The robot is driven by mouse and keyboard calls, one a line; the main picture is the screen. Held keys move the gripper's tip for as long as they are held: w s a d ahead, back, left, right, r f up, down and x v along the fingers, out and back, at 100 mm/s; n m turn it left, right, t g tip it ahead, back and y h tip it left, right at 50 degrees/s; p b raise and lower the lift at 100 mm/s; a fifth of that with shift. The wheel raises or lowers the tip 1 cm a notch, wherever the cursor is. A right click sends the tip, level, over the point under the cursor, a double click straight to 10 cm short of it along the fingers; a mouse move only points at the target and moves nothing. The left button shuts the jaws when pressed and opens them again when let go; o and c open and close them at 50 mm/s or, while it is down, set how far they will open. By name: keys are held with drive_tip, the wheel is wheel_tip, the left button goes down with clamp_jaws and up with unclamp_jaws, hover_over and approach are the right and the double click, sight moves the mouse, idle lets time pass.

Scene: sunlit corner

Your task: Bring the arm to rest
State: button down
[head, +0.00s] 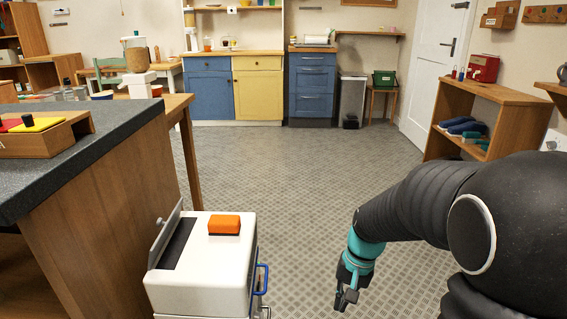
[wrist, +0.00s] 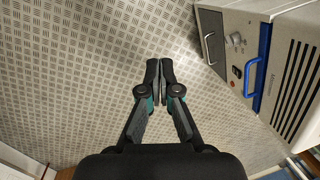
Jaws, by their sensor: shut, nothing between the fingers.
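My gripper (head: 347,298) hangs low over the grey patterned floor (head: 300,170), to the right of the white machine in the head view. In the wrist view my gripper (wrist: 160,68) is shut, its two dark fingertips together with nothing between them. Bare floor lies beyond the fingertips. My arm, in a black sleeve with a teal wrist, bends down from the right side of the head view.
A white machine (head: 202,280) with a blue handle (head: 262,277) and an orange block (head: 224,224) on top stands left of my gripper. A dark counter (head: 85,135) is at the left. A wooden shelf (head: 510,97) stands at the right. The middle floor is clear.

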drive_tip(key=s+d+r+n+t+h, duration=0.2)
drive_tip(key=s+r+t, duration=0.4)
drive_tip(key=s+r, duration=0.9)
drive_tip(key=shift+s+d+n, duration=0.15)
drive_tip(key=shift+s+n, duration=0.05)
drive_tip(key=shift+n, duration=0.5)
drive_tip(key=shift+d, duration=0.1)
